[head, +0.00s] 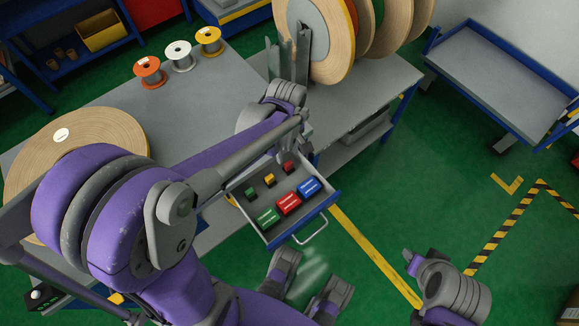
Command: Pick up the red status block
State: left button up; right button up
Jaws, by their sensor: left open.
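The open drawer (325,203) holds two red blocks. A small red block (288,167) is at its back right, and a larger red block with a white label (289,204) is in the middle of its front row. I cannot tell which is the status block. My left gripper (292,153) is open at the back of the drawer, just behind the small red block, and partly hidden by my arm. I cannot tell whether it touches that block. My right gripper (412,264) is at the lower right, away from the drawer; its jaw opening is unclear.
Small yellow (269,180) and green (251,194) blocks, and larger green (267,217) and blue (309,188) ones, share the drawer. Big tape rolls (340,45) and small spools (180,56) stand on the bench (235,80). Green floor lies clear right of the drawer.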

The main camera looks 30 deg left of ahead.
aim_at(289, 163)
pick_arm(q)
jog(key=shift+s+f, duration=0.2)
jog(key=shift+f, duration=1)
jog(key=f, duration=0.1)
jog(key=f+b, duration=0.1)
jog(key=f, duration=0.2)
jog(key=shift+w+d+f+b, duration=0.15)
jog(key=shift+d+f+b, duration=0.1)
jog(key=shift+f+b, duration=0.05)
grip_shut()
